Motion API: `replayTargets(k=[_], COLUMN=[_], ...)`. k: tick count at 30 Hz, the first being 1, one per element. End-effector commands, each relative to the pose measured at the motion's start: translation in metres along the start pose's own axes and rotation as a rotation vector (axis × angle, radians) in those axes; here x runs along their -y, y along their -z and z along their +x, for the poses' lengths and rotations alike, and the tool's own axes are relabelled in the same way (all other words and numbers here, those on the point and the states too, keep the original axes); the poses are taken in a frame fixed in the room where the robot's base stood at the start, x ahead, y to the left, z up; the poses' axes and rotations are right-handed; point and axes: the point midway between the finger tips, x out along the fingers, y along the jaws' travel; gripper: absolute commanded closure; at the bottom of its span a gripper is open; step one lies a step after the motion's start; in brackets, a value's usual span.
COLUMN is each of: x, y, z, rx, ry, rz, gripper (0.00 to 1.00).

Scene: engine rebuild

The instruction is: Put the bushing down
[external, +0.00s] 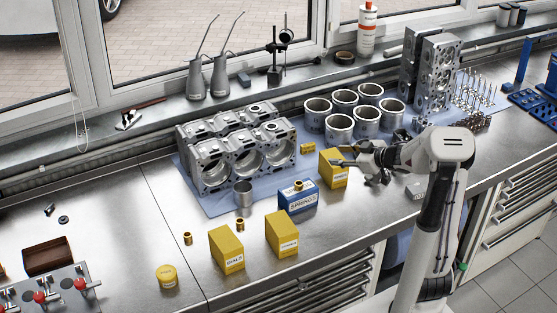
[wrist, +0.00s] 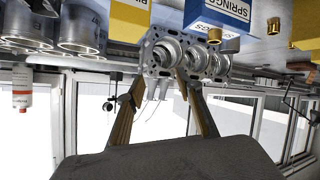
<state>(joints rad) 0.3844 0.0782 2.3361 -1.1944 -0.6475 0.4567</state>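A brass bushing (external: 298,185) stands on top of the blue and white SPRINGS box (external: 298,198); it also shows in the wrist view (wrist: 215,36). Another brass bushing (external: 240,224) stands on the bench behind the yellow boxes, and a third one (external: 188,238) stands to its left. My gripper (external: 335,155) is above and beside a yellow box (external: 331,175), to the right of the SPRINGS box. In the wrist view its two fingers (wrist: 160,78) are spread, with nothing held between them.
The engine block (external: 236,150) and several cylinder liners (external: 339,128) stand on a blue cloth behind. Two yellow boxes (external: 227,250) (external: 282,233) and a yellow tub (external: 167,276) stand in front. Bare bench (external: 120,215) lies to the left.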

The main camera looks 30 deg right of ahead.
Motion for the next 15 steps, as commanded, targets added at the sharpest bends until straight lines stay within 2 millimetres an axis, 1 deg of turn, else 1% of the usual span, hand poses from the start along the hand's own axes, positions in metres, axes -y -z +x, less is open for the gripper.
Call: replayTargets(k=[2,7,11,15], x=[-0.009,-0.027,-0.033,-0.033], y=[0.007,0.013,0.012,0.009], z=[-0.010,-0.036,-0.059,-0.085], rx=[0.024,0.090,0.145,0.205], ry=[-0.069,-0.202,-0.285,-0.353], rz=[-0.003,0.017,0.049,0.095], gripper=[0.64,0.64,0.64,0.64])
